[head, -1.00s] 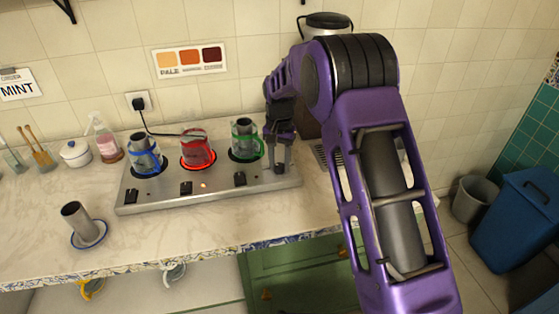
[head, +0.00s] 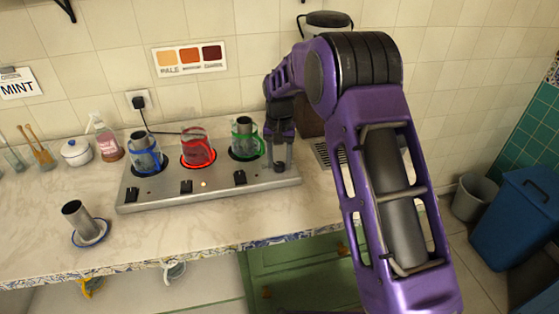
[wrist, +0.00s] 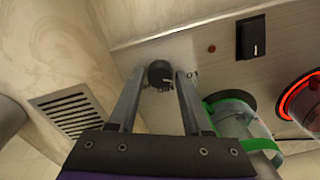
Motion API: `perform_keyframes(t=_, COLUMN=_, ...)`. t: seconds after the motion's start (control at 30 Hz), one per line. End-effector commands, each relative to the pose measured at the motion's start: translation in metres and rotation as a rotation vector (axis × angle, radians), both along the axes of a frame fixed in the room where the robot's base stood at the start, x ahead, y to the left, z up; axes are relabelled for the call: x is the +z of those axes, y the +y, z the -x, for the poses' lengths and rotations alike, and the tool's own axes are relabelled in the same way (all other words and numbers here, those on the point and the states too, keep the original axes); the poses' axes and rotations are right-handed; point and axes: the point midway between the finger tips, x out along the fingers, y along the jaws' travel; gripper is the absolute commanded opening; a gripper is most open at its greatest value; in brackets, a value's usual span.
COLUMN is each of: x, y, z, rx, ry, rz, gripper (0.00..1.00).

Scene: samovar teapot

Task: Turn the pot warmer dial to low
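The pot warmer (head: 215,189) is a long metal plate on the counter with three round wells. Its small black round dial (head: 280,167) is at the right end of the plate. The dial (wrist: 160,75) shows in the wrist view with a small mark beside it; I cannot read its setting. My gripper (head: 278,163) is lowered over the dial. In the wrist view its two fingers (wrist: 161,80) stand on either side of the dial, with narrow gaps visible. It looks open around the dial, not clamped on it.
Blue-banded (head: 145,156), red-lit (head: 198,150) and green-banded (head: 246,140) glass vessels stand in the wells. Black switches (head: 186,187) line the front. A metal cup (head: 78,216) is on a saucer at left. A vent grille (wrist: 68,112) lies beside the plate.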

Motion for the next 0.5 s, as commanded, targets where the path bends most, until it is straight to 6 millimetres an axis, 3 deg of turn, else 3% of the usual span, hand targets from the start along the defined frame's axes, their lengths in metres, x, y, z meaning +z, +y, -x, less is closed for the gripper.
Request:
perform_keyframes(t=0.03, x=0.0001, y=0.0, z=0.0, rx=0.0, ry=0.0, rz=0.0, gripper=0.61)
perform_keyframes(t=0.1, x=0.0, y=0.0, z=0.0001, rx=-0.001, ry=0.0, rz=0.0, gripper=0.71)
perform_keyframes(t=0.5, x=0.0085, y=0.0002, z=-0.0002, rx=-0.001, ry=-0.001, rz=-0.001, gripper=0.71)
